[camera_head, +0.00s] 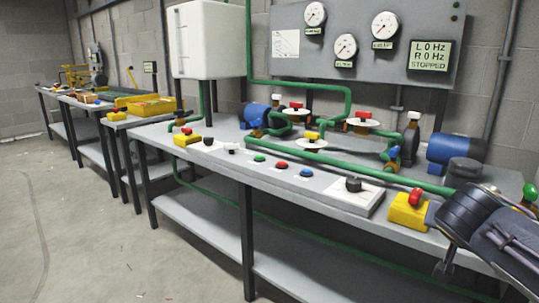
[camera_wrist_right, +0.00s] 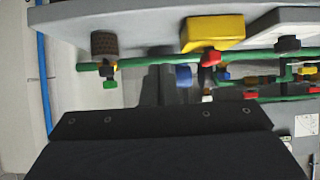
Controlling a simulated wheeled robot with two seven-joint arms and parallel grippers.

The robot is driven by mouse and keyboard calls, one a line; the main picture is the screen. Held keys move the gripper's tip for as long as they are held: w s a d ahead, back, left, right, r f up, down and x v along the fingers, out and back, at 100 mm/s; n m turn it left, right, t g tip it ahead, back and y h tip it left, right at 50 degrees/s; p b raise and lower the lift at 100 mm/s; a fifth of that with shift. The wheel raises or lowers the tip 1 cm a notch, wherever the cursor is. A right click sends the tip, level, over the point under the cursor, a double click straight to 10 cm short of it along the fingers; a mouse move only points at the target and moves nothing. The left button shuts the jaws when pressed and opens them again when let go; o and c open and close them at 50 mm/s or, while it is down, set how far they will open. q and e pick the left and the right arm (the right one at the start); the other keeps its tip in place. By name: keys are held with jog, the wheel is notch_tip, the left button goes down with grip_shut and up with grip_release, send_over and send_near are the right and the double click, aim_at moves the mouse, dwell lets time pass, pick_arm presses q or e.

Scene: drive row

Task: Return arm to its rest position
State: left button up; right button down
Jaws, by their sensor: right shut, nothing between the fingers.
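My right arm (camera_head: 485,220) comes in at the lower right of the head view, dark grey, in front of the bench's right end. In the right wrist view my right gripper (camera_wrist_right: 170,85) is shut and empty, its dark fingers beyond the wide black gripper body. A yellow box with a red knob (camera_head: 409,210) stands on the bench close to the left of the arm. A yellow box also shows at the top of the wrist view (camera_wrist_right: 212,32), apart from the fingers. My left arm and gripper are in neither view.
The grey bench (camera_head: 225,160) carries green pipes (camera_head: 350,165), blue motors (camera_head: 455,152), valves and coloured buttons. A gauge panel (camera_head: 365,40) and a white tank (camera_head: 206,38) are behind. The display reads STOPPED. The floor (camera_head: 60,220) at left is clear.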

jog(key=s+a+f+n+g+y, duration=0.25)
jog(key=s+a+f+y, duration=0.45)
jog(key=s+f, duration=0.4)
jog(key=s+a+f+n+g+y, duration=0.1)
jog(key=s+a+f+n+y, duration=0.3)
jog(key=s+a+f, duration=0.7)
notch_tip(320, 180, up, 38)
jog(key=d+p, duration=0.1)
jog(key=p, duration=3.4)
jog(key=shift+s+d, duration=0.15)
jog(key=shift+s, duration=0.3)
jog(key=shift+d+m, duration=0.1)
jog(key=shift+m, duration=0.15)
